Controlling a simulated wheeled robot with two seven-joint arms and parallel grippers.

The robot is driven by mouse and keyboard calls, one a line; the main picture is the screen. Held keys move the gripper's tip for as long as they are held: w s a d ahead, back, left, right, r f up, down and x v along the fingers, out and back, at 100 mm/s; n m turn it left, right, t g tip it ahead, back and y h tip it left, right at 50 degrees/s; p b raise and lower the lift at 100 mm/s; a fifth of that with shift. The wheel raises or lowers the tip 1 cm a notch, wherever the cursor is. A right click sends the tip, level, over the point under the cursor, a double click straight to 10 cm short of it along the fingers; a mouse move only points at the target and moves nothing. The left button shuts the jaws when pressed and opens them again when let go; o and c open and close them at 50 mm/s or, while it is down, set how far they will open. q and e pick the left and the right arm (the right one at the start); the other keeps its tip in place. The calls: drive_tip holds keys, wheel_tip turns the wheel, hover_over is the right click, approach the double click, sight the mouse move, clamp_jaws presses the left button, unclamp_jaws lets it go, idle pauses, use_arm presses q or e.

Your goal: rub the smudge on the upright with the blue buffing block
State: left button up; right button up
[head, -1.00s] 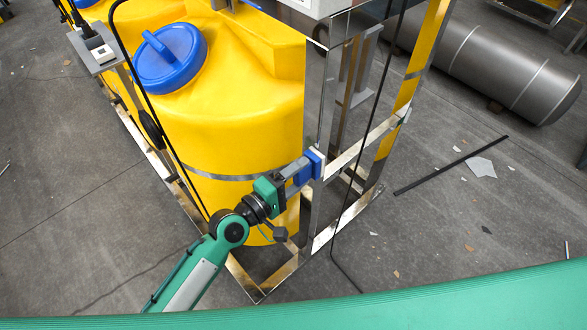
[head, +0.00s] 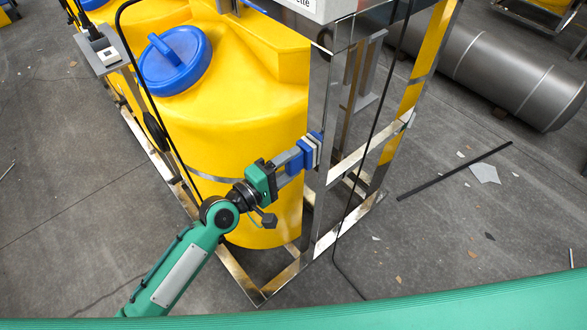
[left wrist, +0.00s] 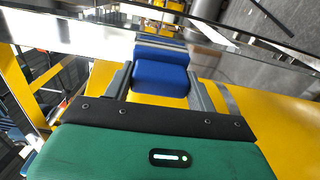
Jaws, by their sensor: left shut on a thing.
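The blue buffing block (head: 305,152) is held in my left gripper (head: 297,160), which is shut on it. The block has a pale pad on its face towards the shiny metal upright (head: 319,110) of the skid frame. It is at the upright's left side, and I cannot tell whether the pad touches. In the left wrist view the block (left wrist: 160,78) sits between the fingers, with the upright (left wrist: 85,36) running across beyond it. I cannot make out the smudge. My right gripper is not in view.
A yellow tank (head: 235,120) with a blue lid (head: 174,62) stands close left of the block. A black cable (head: 372,130) hangs in front of the frame to the right. A grey cylinder (head: 500,70) lies at the back right. The floor at the lower left is fairly clear.

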sight(304, 150)
use_arm(q)
drive_tip(key=s+d+r+p, duration=0.1)
drive_tip(key=p, duration=0.1)
drive_tip(key=s+r+p, duration=0.1)
drive_tip(key=r+p, duration=0.1)
drive_tip(key=p, duration=0.1)
drive_tip(key=shift+s+d, duration=0.2)
drive_tip(key=shift+d, duration=0.2)
drive_tip(key=shift+w+a+r+b, duration=0.1)
drive_tip(key=shift+w+a+b, duration=0.2)
drive_tip(key=shift+w+a, duration=0.6)
drive_tip(key=w, duration=0.1)
drive_tip(key=w+a+b, duration=0.1)
drive_tip(key=shift+w+a+r, duration=0.1)
drive_tip(key=shift+w+a, duration=0.1)
drive_tip(key=shift+w, duration=0.2)
idle(0.9)
